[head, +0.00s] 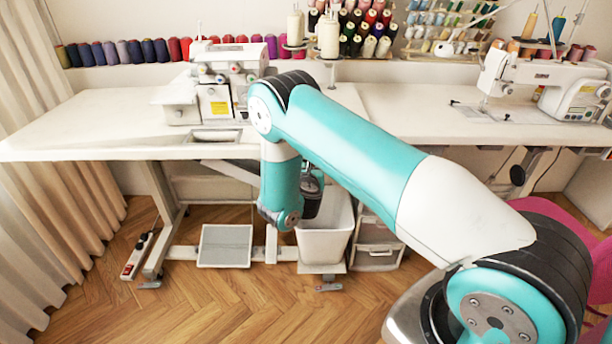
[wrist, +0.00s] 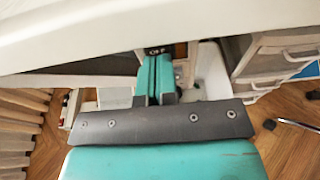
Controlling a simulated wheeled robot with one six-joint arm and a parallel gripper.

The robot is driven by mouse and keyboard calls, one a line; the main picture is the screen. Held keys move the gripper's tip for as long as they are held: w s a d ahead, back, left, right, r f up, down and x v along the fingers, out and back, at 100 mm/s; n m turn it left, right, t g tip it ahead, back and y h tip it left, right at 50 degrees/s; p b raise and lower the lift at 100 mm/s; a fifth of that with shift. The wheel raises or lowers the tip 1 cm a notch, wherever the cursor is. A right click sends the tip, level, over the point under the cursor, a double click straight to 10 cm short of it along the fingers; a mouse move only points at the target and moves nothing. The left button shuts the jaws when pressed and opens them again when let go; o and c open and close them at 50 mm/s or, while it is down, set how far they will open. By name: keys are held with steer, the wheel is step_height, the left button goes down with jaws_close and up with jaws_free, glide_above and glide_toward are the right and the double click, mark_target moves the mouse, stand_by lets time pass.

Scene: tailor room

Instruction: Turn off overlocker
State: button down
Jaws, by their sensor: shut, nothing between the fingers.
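The white overlocker (head: 215,92) stands on the left part of the white sewing table (head: 80,125) in the head view. My gripper (wrist: 157,62) shows in the wrist view as two teal fingers shut together with nothing between them. It is below the tabletop, whose pale edge (wrist: 90,35) crosses the top of the wrist view. A small dark box (wrist: 157,49) sits under that edge, right by the fingertips. I cannot tell whether they touch it or whether it is a switch. In the head view my arm hides the fingertips and part of the table's underside.
A white bin (head: 325,243) stands under the table, beside a small drawer unit (head: 375,240). A foot pedal (head: 225,246) and a power strip with a red switch (head: 138,255) are near the floor at the left. Another sewing machine (head: 545,85) stands at the right.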

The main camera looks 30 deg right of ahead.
steer(key=r+b+v, duration=0.2)
steer(key=b+v, duration=0.4)
steer(key=v, duration=0.7)
steer(key=shift+w+d+b, duration=0.2)
steer(key=shift+d+b, duration=0.05)
steer(key=shift+b, duration=0.05)
